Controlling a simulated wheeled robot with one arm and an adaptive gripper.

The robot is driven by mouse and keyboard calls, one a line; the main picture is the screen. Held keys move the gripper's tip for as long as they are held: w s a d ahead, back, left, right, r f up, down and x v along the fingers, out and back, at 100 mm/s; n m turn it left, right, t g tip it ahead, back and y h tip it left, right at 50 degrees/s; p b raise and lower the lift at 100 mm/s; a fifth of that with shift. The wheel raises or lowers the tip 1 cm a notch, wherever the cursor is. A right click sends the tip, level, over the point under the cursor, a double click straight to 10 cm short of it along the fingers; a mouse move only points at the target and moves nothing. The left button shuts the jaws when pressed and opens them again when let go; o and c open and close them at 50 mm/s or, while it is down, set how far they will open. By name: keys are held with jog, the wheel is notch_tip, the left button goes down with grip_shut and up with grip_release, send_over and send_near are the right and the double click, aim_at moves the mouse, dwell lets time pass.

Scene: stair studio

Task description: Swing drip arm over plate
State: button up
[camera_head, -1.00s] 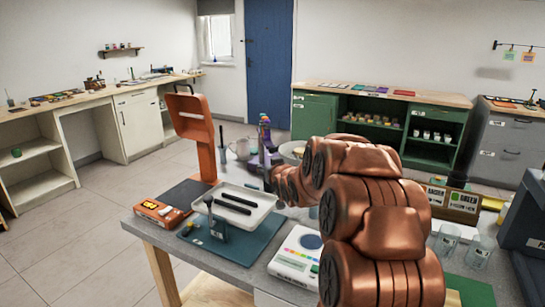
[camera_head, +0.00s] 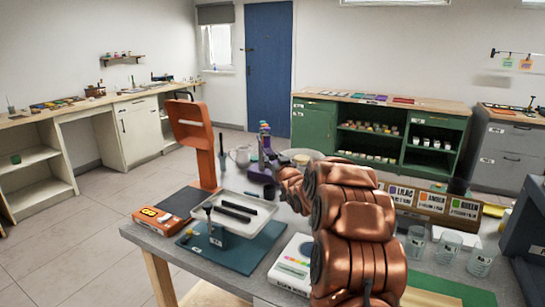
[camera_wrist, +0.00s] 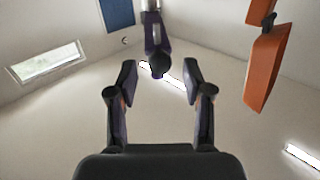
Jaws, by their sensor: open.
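A purple upright piece with a multicoloured top (camera_head: 265,150) stands behind the white tray; I cannot tell for sure whether it is the drip arm. In the wrist view a purple and dark stalk (camera_wrist: 157,48) hangs ahead, between and beyond the fingertips. My gripper (camera_wrist: 160,85) is open with nothing between its fingers; in the head view my arm largely hides it. A pale round dish (camera_head: 304,154), perhaps the plate, is partly hidden behind my arm. The white tray (camera_head: 224,231) holds two black bars. A dark post (camera_head: 215,232) stands at its front on a teal mat (camera_head: 238,256).
An orange upright stand (camera_head: 206,160) rises left of the tray and also shows in the wrist view (camera_wrist: 263,65). An orange box (camera_head: 158,220) is at the table's left edge. A white device (camera_head: 292,265), clear cups (camera_head: 447,246) and a labelled box (camera_head: 432,205) flank my arm.

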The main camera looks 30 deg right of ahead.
aim_at(272, 157)
jog(key=shift+x, duration=1.6)
jog(key=shift+c, duration=0.3)
jog(key=c, duration=0.8)
jog(key=shift+a, duration=0.1)
grip_shut()
jog(key=shift+a, duration=0.1)
